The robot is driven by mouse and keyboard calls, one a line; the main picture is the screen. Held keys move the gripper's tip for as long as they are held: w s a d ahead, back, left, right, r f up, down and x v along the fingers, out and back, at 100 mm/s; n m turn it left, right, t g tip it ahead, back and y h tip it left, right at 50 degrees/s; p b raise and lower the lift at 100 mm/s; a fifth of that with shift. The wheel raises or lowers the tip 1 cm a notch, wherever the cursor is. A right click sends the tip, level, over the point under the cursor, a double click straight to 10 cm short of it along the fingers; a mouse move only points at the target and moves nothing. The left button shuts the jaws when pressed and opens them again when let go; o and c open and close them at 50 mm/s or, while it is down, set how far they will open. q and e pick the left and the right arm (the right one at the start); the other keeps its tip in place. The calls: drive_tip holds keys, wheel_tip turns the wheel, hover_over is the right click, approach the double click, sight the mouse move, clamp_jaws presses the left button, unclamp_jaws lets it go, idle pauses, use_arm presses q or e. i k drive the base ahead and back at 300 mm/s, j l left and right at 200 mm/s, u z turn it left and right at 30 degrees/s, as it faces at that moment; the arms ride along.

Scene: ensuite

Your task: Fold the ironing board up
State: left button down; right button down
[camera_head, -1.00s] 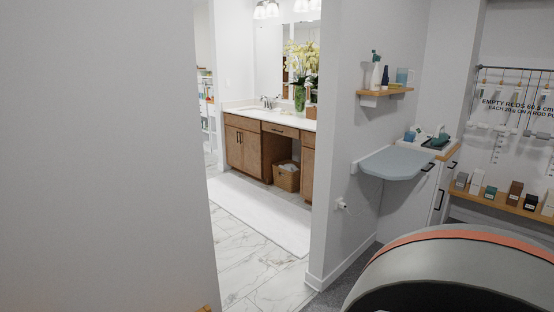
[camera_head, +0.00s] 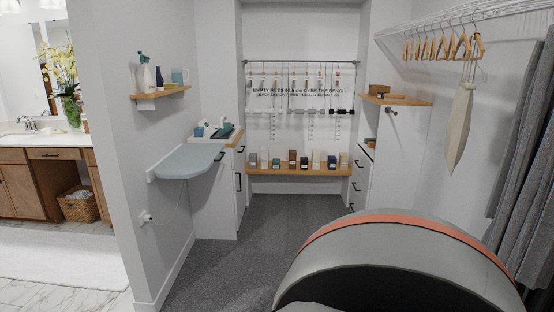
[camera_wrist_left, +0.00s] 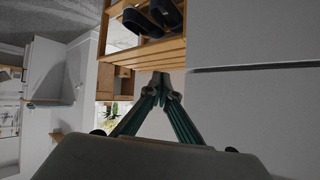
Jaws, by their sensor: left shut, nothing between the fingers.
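The ironing board (camera_head: 187,161) is a pale blue-grey panel with a rounded free end. It sticks out level from the left wall in the head view, at its white wall mount (camera_head: 151,177). The space under it looks open. My left gripper (camera_wrist_left: 161,78) shows only in the left wrist view, with its green fingers together and nothing between them. It is in front of a slatted wooden rack, and I cannot make out the board there. My right gripper is in neither view.
A small wall shelf (camera_head: 160,93) with bottles hangs above the board. A white cabinet (camera_head: 214,199) with a tray on top stands just behind it. Grey carpet (camera_head: 222,262) is clear in front. A wooden rack (camera_wrist_left: 145,52) with dark shoes is close to my left gripper.

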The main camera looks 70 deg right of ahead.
sight(189, 160)
drive_tip(key=z, duration=1.55)
drive_tip(key=i+z, duration=0.1)
drive_tip(key=i+l+u, duration=0.2)
drive_tip(key=i, duration=0.4)
drive_tip(key=i+l+u, duration=0.15)
drive_tip(key=i, duration=0.5)
drive_tip(key=i+l+u, duration=0.2)
drive_tip(key=i+l, duration=0.25)
drive_tip(key=i+l+u, duration=0.15)
drive_tip(key=i+l, duration=0.3)
drive_tip(key=i, duration=0.25)
